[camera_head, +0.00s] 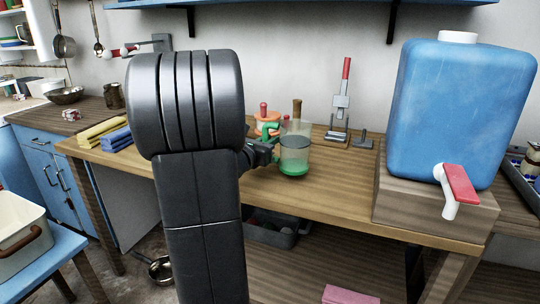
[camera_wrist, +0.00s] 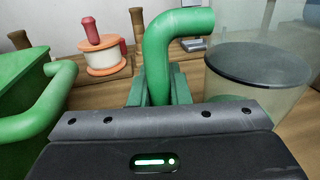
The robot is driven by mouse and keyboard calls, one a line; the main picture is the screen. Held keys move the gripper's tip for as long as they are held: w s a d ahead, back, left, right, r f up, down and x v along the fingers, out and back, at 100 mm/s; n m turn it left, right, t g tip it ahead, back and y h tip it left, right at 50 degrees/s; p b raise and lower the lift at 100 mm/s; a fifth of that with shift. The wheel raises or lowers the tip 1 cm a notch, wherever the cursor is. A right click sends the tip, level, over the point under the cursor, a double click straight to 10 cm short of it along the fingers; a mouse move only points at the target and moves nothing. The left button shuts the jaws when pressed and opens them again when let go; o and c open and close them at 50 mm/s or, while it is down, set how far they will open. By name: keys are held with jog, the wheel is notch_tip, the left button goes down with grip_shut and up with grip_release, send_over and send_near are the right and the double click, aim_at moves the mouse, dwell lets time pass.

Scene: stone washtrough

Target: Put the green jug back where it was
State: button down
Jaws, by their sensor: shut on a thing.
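The green jug (camera_head: 294,158) is a clear vessel with a green bottom and a green handle, and it is upright over the wooden table's middle. My gripper (camera_head: 268,150) is at its left side. In the wrist view, my gripper (camera_wrist: 158,98) is shut on the bent green handle (camera_wrist: 168,50). The clear body (camera_wrist: 285,100) is to the right there, with a dark round surface inside. I cannot tell whether its base touches the table. My arm hides part of the tabletop in the head view.
A blue water container (camera_head: 445,110) with a red tap stands on a wooden block at right. An orange-and-white spool-like thing (camera_wrist: 105,58) is behind the jug. A green box-like thing with a handle (camera_wrist: 20,90) is close at left. Table (camera_head: 335,195) front is clear.

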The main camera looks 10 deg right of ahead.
jog(key=shift+f+b, duration=0.3)
jog(key=shift+f, duration=1.2)
jog(key=shift+f, duration=0.2)
jog(key=c, duration=1.4)
grip_release()
jog(key=shift+o, duration=0.2)
jog(key=shift+r, duration=0.15)
jog(key=shift+r, duration=0.2)
jog(key=v, duration=1.2)
jog(key=shift+f, duration=0.1)
